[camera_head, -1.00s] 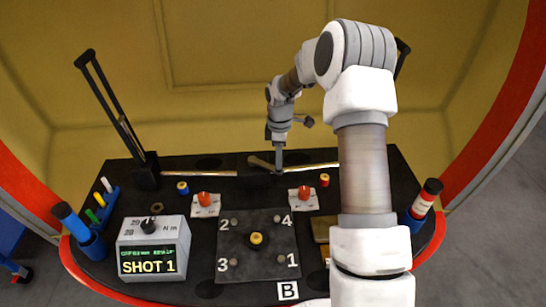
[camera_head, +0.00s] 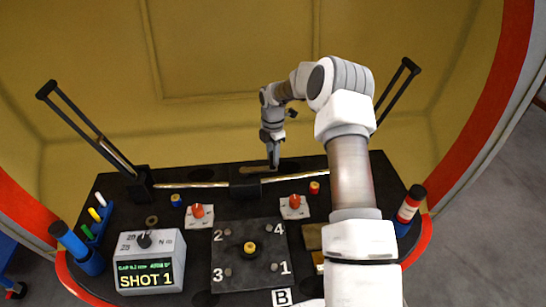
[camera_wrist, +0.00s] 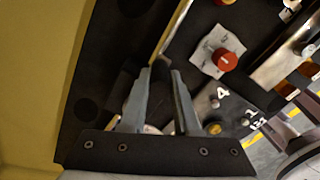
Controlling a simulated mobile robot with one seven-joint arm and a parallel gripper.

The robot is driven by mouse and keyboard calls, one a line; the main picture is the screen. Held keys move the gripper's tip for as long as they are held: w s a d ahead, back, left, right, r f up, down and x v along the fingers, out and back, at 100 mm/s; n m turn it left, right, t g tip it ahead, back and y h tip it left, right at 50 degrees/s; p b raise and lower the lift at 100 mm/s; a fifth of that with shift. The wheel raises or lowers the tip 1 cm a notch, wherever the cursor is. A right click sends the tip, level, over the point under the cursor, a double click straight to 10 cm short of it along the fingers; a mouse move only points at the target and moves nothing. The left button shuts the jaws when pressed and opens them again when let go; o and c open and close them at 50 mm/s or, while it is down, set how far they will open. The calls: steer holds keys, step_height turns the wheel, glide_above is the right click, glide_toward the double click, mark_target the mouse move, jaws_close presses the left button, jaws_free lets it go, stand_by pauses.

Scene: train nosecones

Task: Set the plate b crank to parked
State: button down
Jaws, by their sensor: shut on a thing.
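The plate b crank appears to be the tan arm (camera_head: 257,169) behind the dark central block (camera_head: 244,187) of the black table; its grip is hidden by my fingers. My gripper (camera_head: 273,163) is at the right end of this arm, pointing down and shut on it. In the wrist view my gripper (camera_wrist: 163,72) shows two grey fingers with a narrow gap, and the held part is hard to make out. The numbered plate (camera_head: 233,270) lies in front, with a yellow knob (camera_head: 250,247) and a "B" label (camera_head: 282,297).
Metal rods (camera_head: 190,185) run out from both sides of the block. Red knobs (camera_head: 197,211) on white cards flank the plate's rear corners. A "SHOT 1" box (camera_head: 150,262) stands front left. Tall black levers (camera_head: 85,125) rise on both sides; a yellow wall (camera_head: 235,45) is behind.

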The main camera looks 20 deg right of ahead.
steer(key=shift+w+r, duration=0.1)
steer(key=shift+w, duration=0.05)
steer(key=c, duration=0.6)
jaws_free()
steer(key=shift+c, duration=0.2)
step_height(320, 180, up, 17)
steer(key=p, duration=0.1)
steer(key=shift+r+p, duration=0.15)
steer(key=shift+p, duration=0.25)
steer(key=shift+r, duration=0.1)
